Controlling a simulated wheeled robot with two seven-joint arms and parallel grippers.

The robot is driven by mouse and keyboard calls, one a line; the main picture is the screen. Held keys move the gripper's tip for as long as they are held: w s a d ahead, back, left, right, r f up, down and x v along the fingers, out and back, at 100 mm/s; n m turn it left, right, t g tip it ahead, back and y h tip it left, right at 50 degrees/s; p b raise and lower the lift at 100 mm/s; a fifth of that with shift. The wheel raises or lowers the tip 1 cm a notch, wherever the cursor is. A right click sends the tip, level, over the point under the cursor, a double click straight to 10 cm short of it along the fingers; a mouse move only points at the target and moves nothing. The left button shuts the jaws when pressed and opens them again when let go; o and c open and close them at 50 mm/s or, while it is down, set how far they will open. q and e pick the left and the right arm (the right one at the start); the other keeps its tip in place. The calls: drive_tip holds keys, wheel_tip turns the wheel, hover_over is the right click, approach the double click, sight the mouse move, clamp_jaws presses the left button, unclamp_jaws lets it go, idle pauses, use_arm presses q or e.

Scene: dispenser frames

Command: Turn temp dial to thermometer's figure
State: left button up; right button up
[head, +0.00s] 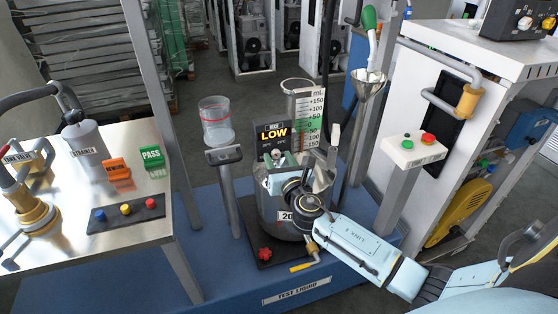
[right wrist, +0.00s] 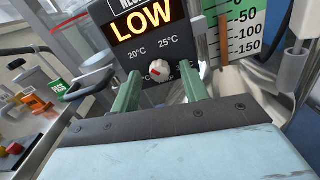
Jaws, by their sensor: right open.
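The temp dial (right wrist: 158,70) is a small white knob with a red mark on the black panel (right wrist: 118,52) under the lit word LOW. The mark seems to point up and left. Labels 20°C and 25°C show above the dial; lower labels are partly hidden. My right gripper (head: 277,160) is open, and in the right wrist view its green fingers stand on either side of the dial. Contact cannot be told. In the head view the arm hides the dial. I cannot make out a thermometer. A white label reading "20" (head: 286,216) on the vessel is partly covered.
A mL scale (head: 309,117) stands right of the panel. A clear cup (head: 216,122) sits on a post to the left. A red knob (head: 265,254) and yellow-handled tap (head: 302,266) are low in front. A metal table (head: 105,262) stands left, a button box (head: 415,149) right.

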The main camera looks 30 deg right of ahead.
drive_tip(key=shift+w, duration=0.2)
clamp_jaws()
use_arm(q)
drive_tip(key=shift+s+a, duration=0.1)
drive_tip(key=shift+a, duration=0.2)
